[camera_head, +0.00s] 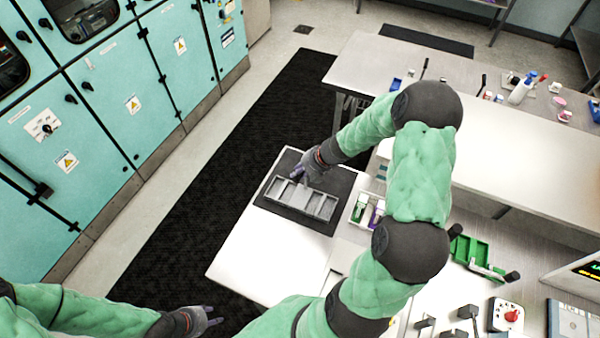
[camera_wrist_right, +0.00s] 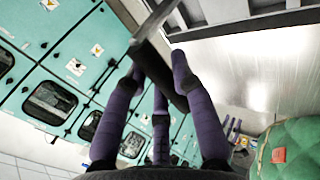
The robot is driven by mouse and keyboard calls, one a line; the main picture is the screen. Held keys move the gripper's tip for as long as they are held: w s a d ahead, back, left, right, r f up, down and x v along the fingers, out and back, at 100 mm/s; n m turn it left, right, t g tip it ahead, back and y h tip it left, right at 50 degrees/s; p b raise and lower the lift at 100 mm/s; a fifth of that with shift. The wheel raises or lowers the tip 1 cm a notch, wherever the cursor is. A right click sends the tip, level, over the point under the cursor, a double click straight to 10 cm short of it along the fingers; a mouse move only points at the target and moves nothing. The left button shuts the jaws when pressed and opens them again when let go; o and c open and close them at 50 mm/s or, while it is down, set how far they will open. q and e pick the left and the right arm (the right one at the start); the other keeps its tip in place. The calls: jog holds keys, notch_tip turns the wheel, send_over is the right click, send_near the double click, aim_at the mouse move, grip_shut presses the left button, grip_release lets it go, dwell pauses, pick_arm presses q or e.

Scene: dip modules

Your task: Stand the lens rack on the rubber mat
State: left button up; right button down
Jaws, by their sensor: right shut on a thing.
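The grey lens rack (camera_head: 318,204), a long tray with several open compartments, is over the black rubber mat (camera_head: 332,172) at the table's far left corner. It looks upright and level; I cannot tell whether its base touches the mat. My right gripper (camera_head: 298,178) is at the rack's far side, shut on it. In the right wrist view, the purple fingers of the right gripper (camera_wrist_right: 160,78) close around a dark grey bar of the rack (camera_wrist_right: 150,50). My left gripper (camera_head: 210,316) is open and empty at the bottom left, away from the table.
The white table (camera_head: 245,262) is bare in front of the mat. A white bin with small items (camera_head: 360,212) stands right of the mat. Green trays (camera_head: 470,250) lie farther right. My right arm hides part of the table. Teal cabinets (camera_head: 130,105) line the left.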

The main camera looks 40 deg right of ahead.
dwell(0.3)
jog(key=c, duration=1)
grip_release()
jog(key=shift+f, duration=0.1)
jog(key=shift+c, duration=0.2)
